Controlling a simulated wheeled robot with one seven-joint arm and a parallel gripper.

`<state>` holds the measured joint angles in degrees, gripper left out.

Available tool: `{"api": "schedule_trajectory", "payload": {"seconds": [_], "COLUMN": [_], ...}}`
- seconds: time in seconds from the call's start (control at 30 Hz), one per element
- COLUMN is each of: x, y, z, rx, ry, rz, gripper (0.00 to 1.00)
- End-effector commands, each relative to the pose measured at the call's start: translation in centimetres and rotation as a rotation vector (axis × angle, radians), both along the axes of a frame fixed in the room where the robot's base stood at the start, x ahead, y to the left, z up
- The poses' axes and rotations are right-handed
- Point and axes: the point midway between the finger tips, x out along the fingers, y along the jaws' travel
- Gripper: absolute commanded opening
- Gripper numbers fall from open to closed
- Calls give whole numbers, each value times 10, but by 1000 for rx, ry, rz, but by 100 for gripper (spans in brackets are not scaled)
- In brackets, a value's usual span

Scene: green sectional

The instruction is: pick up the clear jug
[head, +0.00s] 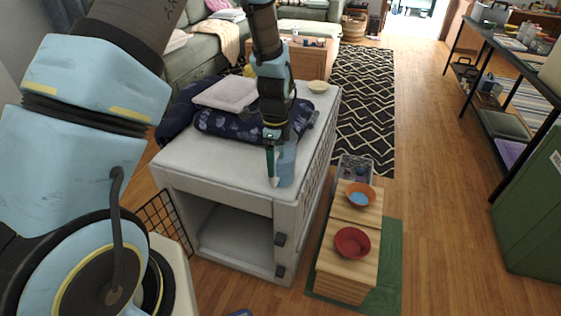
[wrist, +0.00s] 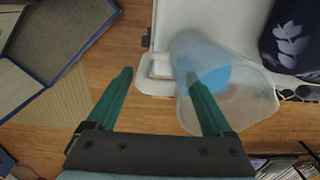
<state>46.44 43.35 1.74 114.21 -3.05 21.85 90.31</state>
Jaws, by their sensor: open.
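The clear jug (head: 287,168) is a translucent bluish vessel standing near the front right edge of the white crate (head: 215,170). In the wrist view the jug (wrist: 245,97) shows its wide mouth, a blue patch inside, and its pale handle (wrist: 146,86) on the left. My gripper (head: 272,171) points down at the jug from above. In the wrist view my gripper (wrist: 160,73) is open, with the handle between its green fingers. The left finger is outside the jug; the right finger overlaps the jug's mouth and seems to be inside it. Contact cannot be told.
A folded dark floral blanket (head: 225,122) with a pale cushion (head: 227,93) lies behind the jug on the crate. Open floor (head: 440,200) lies farther right.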

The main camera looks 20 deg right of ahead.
Motion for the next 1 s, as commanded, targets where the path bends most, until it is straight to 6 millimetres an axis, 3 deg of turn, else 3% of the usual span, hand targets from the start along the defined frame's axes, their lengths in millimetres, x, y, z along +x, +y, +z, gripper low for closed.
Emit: {"api": "schedule_trajectory", "payload": {"seconds": [0.2, 0.47, 1.0], "x": [0, 0, 1], "y": [0, 0, 0], "z": [-23, -25, -25], "rx": [1, -1, -2], "ry": [1, 0, -1], "rz": [0, 1, 1], "gripper": [85, 85, 26]}}
